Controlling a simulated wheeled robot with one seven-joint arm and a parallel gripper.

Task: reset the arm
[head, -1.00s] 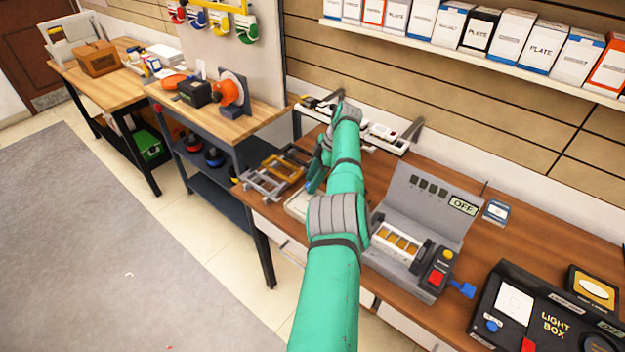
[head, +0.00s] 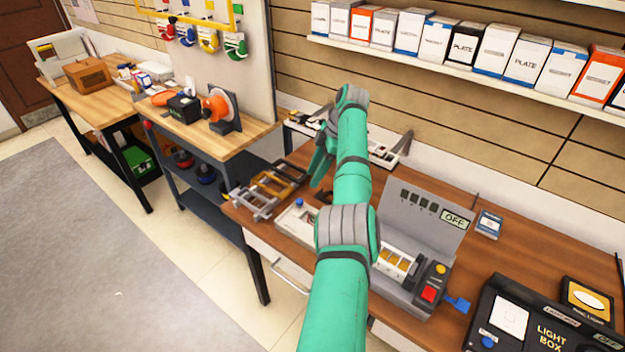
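My green arm (head: 350,195) with grey joint bands reaches from the bottom of the head view up over the brown workbench. Its wrist (head: 352,97) is raised in front of the slatted wall. My gripper (head: 319,172) hangs below and left of the wrist, above the bench between the metal rack and the grey machine. It is partly hidden by my forearm and small in view, so I cannot tell whether it is open or shut, or whether it holds anything.
A grey machine (head: 410,256) marked OFF stands right of my arm, and a black light box (head: 541,322) stands at the lower right. A metal rack (head: 262,190) and a white device (head: 292,226) lie left of my arm. A shelf of boxes (head: 470,67) runs above.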

